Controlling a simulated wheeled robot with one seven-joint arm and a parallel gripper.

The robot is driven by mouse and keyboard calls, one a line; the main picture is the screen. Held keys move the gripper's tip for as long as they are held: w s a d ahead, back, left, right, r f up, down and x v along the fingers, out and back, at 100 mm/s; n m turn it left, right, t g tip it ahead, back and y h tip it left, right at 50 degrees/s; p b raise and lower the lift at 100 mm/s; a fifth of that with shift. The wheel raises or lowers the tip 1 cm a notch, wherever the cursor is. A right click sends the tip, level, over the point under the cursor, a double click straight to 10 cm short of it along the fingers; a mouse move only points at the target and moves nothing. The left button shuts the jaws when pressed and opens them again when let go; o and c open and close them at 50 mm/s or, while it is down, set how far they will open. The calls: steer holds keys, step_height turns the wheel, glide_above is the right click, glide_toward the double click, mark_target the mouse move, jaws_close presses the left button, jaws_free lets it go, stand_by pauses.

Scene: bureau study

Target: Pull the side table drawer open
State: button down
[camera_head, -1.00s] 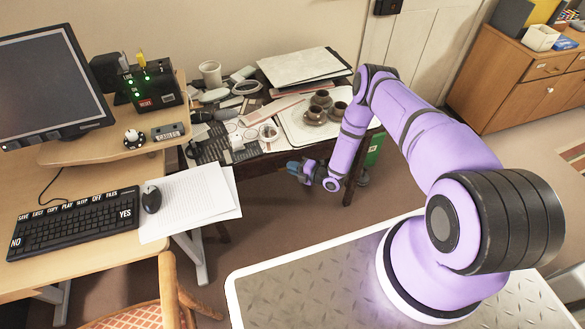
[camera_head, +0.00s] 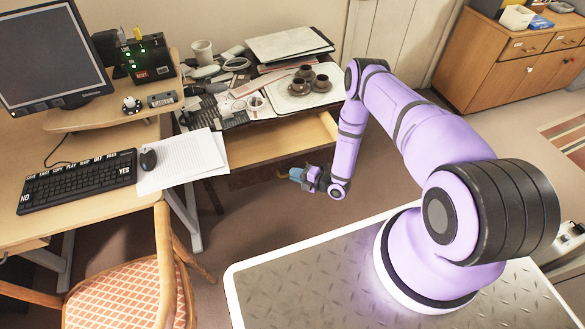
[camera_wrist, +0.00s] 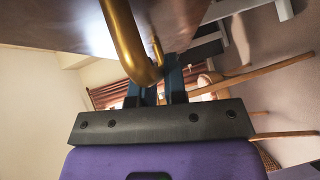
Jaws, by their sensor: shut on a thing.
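The side table (camera_head: 213,112) stands against the wall, its top covered with clutter. Its drawer (camera_head: 262,147) is pulled well out towards me, and its bare wooden inside shows. My gripper (camera_head: 296,175) is at the drawer's front, low in front of the table. In the wrist view a curved brass handle (camera_wrist: 126,42) crosses close ahead, and my gripper's dark fingers (camera_wrist: 160,88) are shut on it. The fingertips are partly hidden behind the handle. The drawer front beside the handle is dark and shiny.
Cups on a tray (camera_head: 310,98), papers and folders lie on the side table. A desk (camera_head: 90,165) with keyboard and monitor is at left, with a chair (camera_head: 130,275) before it. A wooden cabinet (camera_head: 490,70) stands at right. Some floor is clear below the drawer.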

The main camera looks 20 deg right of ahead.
steer(key=shift+s, duration=2.25)
steer(key=c, duration=1.2)
jaws_free()
steer(key=shift+o, duration=0.2)
steer(key=v, duration=1.1)
